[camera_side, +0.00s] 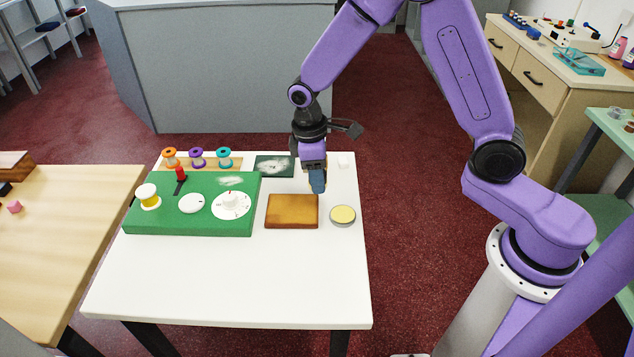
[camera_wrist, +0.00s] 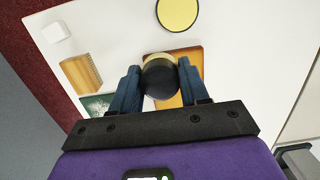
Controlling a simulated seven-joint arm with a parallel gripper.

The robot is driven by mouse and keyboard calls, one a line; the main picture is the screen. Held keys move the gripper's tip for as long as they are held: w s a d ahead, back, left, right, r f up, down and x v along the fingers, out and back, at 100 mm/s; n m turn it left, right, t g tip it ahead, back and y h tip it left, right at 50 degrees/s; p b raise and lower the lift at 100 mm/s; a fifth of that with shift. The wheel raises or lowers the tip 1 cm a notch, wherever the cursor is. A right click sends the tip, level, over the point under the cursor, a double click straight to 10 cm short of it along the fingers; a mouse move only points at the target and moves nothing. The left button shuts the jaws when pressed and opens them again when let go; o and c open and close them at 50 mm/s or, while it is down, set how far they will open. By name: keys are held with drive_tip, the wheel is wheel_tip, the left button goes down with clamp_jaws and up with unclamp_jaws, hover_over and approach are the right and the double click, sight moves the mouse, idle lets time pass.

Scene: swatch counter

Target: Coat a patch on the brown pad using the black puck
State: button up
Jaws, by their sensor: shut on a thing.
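The brown pad (camera_side: 291,212) lies flat on the white table, right of the green board. In the wrist view the pad (camera_wrist: 190,56) shows partly, behind the puck and fingers. My gripper (camera_side: 317,186) points down at the pad's back right corner. In the wrist view my gripper (camera_wrist: 160,82) has its blue fingers closed on the sides of the black puck (camera_wrist: 162,84), which has a pale band on its far side. The puck is hidden by the fingers in the side view. I cannot tell whether it touches the pad. No coated patch can be made out on the pad.
A round tin with a yellow top (camera_side: 343,215) stands right of the pad. The green board (camera_side: 215,222) with dials and spools is to the left. A dark chalky card (camera_side: 274,167) and a small white block (camera_side: 343,161) lie behind. The table's front is clear.

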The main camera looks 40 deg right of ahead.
drive_tip(key=shift+r, duration=1.35)
